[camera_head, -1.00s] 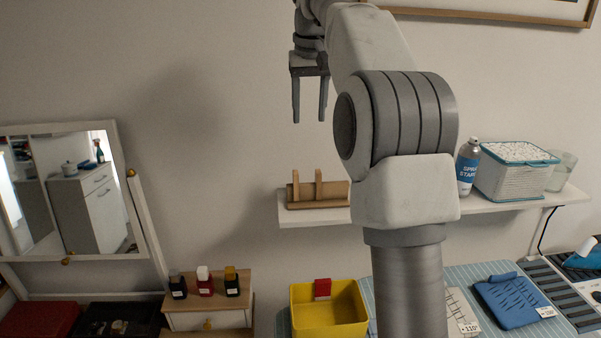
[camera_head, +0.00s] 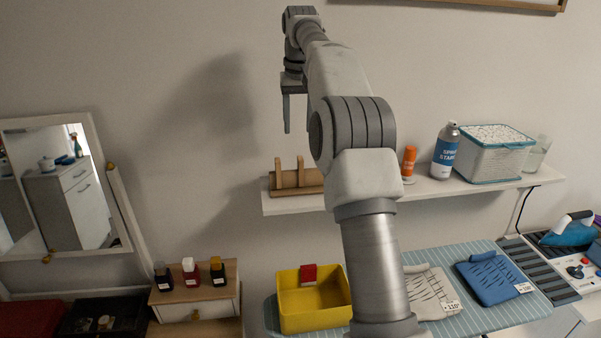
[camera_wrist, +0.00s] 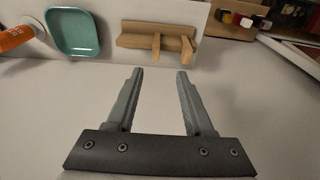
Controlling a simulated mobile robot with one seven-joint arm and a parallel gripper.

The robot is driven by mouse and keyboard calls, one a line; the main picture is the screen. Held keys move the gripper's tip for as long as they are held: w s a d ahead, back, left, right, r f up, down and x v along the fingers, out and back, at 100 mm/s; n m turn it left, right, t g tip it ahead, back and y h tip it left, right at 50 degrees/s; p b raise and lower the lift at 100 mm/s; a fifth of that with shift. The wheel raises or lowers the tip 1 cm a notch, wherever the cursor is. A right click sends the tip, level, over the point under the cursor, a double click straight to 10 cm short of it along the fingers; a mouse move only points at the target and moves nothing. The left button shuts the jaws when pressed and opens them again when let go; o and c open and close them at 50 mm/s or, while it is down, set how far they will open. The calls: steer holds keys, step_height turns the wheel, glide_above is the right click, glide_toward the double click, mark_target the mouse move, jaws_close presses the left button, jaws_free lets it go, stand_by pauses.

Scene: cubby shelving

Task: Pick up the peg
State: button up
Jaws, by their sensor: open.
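A light wooden piece with a flat base and two upright wooden posts (camera_head: 297,178) sits at the left end of the white wall shelf. It also shows at the top of the wrist view (camera_wrist: 150,42). I cannot tell whether one of these posts is the peg; no separate loose peg is clear. My gripper (camera_head: 294,112) is above the shelf's left end, fingers pointing down. In the wrist view my gripper (camera_wrist: 158,75) is open and empty, with both fingers apart from the wooden piece.
A teal dish (camera_wrist: 73,32) shows in the wrist view. Below are a yellow bin (camera_head: 312,308) and small bottles (camera_head: 190,271). A mirror (camera_head: 62,190) stands left.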

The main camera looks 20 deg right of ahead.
mark_target(300, 158)
steer(key=f, duration=0.4)
steer(key=w+f, duration=0.1)
steer(key=f, duration=0.1)
steer(key=shift+d+b, duration=0.1)
steer(key=shift+b, duration=0.25)
steer(key=shift+w+d+f, duration=0.1)
steer(key=shift+d+f, duration=0.1)
steer(key=shift+f, duration=1.1)
steer(key=shift+w+d+f, duration=0.1)
steer(key=shift+d+f, duration=0.1)
steer(key=shift+f, duration=1.1)
jaws_close()
